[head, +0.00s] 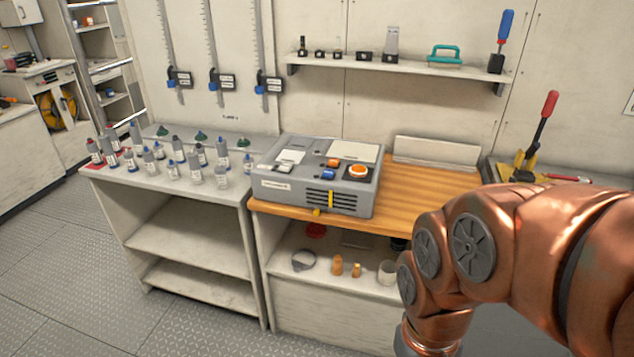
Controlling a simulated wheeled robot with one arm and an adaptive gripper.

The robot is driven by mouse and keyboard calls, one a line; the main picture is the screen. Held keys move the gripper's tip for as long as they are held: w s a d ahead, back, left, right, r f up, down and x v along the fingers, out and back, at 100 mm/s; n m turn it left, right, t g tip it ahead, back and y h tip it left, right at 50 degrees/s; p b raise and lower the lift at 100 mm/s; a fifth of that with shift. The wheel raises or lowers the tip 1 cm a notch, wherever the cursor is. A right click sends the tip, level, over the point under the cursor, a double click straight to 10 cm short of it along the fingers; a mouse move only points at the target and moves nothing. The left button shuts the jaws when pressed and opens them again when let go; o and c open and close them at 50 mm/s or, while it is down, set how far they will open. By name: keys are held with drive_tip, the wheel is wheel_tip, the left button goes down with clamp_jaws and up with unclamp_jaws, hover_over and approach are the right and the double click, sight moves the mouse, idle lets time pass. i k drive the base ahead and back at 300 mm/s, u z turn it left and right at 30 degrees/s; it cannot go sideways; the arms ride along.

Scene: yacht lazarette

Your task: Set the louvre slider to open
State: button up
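A grey box-shaped unit (290,196) sits on the wooden bench top. Any open or closed marking is too small to read. My copper arm fills the lower right and bends down out of the picture. My gripper is not in view.
The wooden bench top (425,186) is clear right of the unit. Many small bottles (195,168) crowd the white bench (105,175) at left. A wall shelf (400,67) hangs above. Jars and small items stand on the shelf below the unit. Tools (540,130) stand at far right.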

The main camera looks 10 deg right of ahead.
sight(316, 211)
drive_tip(key=u, duration=0.55)
drive_tip(key=k, duration=1.3)
drive_tip(key=u, duration=0.65)
drive_tip(key=i, duration=1.05)
drive_tip(key=z, duration=0.45)
drive_tip(key=i, duration=0.6)
drive_tip(key=z, duration=0.2)
